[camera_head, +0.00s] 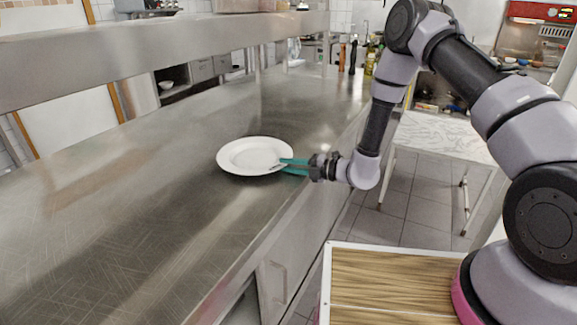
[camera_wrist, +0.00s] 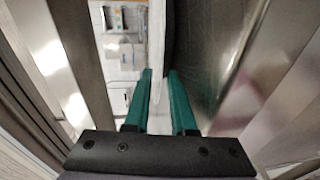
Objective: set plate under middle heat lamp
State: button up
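A round white plate (camera_head: 250,153) lies flat at the right side of the steel counter. In the wrist view it shows edge-on as a pale strip (camera_wrist: 158,85) between my fingers. My gripper (camera_head: 288,166) is at the plate's right rim. One green finger is above the rim and the other is below it, partly hidden by the plate. In the wrist view, my gripper (camera_wrist: 160,80) has a gap between its fingers, with the rim inside it, and does not look clamped. No heat lamp can be clearly made out.
The long steel counter (camera_head: 120,215) is mostly bare around the plate. A raised steel shelf (camera_head: 150,57) runs along its left and far side. Bottles (camera_head: 370,62) stand at the far end. A marble-topped table (camera_head: 440,135) stands to the right, across open floor.

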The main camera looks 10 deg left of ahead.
jog(key=v, duration=1.2)
jog(key=s+d+r+n+g+h, duration=0.2)
jog(key=s+d+r+n+g, duration=0.15)
jog(key=r+n, duration=0.65)
jog(key=s+d+r+n+g+h, duration=0.2)
jog(key=s+r+n+g, duration=0.15)
jog(key=r+n, duration=0.65)
jog(key=s+d+r+n+t+h, duration=0.5)
jog(key=s+d+r+n, duration=0.1)
jog(key=d+r, duration=0.3)
jog(key=s+d+r+n+t+h, duration=0.5)
jog(key=d+r+n, duration=0.4)
jog(key=d, duration=0.2)
jog(key=shift+s+r, duration=0.3)
jog(key=shift+s, duration=0.1)
